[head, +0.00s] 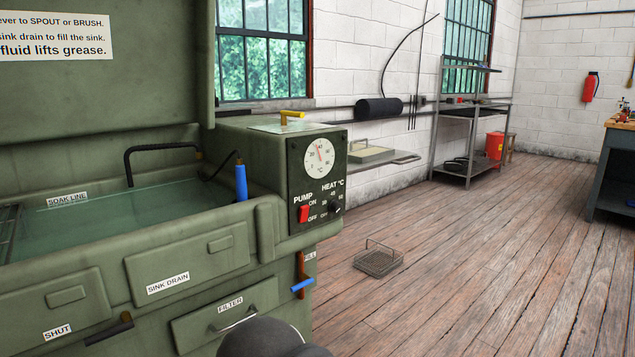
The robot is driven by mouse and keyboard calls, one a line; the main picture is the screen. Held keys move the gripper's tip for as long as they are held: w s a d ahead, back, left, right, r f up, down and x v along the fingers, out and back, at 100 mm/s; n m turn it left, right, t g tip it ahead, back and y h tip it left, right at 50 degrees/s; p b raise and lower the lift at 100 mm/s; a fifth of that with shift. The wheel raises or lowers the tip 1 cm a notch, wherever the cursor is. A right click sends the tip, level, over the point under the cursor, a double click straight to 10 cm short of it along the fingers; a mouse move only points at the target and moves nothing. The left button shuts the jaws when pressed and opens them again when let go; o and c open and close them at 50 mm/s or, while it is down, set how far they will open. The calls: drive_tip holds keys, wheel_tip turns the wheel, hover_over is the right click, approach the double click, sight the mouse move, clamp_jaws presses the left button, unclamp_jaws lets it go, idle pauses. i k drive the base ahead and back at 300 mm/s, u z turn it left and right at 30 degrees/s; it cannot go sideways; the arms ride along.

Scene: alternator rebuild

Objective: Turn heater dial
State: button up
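The heater dial (335,207) is a small black knob at the lower right of the dark control panel (299,165), under the label "HEAT °C". Temperature marks surround it, with OFF at its lower left. The knob's exact setting is too small to read. A round white gauge (319,158) with a red needle sits above it. The red pump switch (303,214) is to its left, between ON and OFF labels. My gripper is not in view; only a dark rounded part of my arm shows at the bottom edge, well below the panel.
The green parts washer (190,240) fills the left, its sink holding liquid with a blue-handled brush (240,182) at the corner. A wire basket (379,260) lies on the wooden floor to the right. Floor beyond it is clear up to a metal shelf (471,120) and workbench (610,165).

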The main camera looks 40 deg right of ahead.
sight(335, 206)
drive_tip(key=z, duration=1.4)
drive_tip(key=k, duration=1.05)
drive_tip(key=u, duration=0.8)
drive_tip(key=i, duration=1.35)
drive_tip(key=z, duration=0.65)
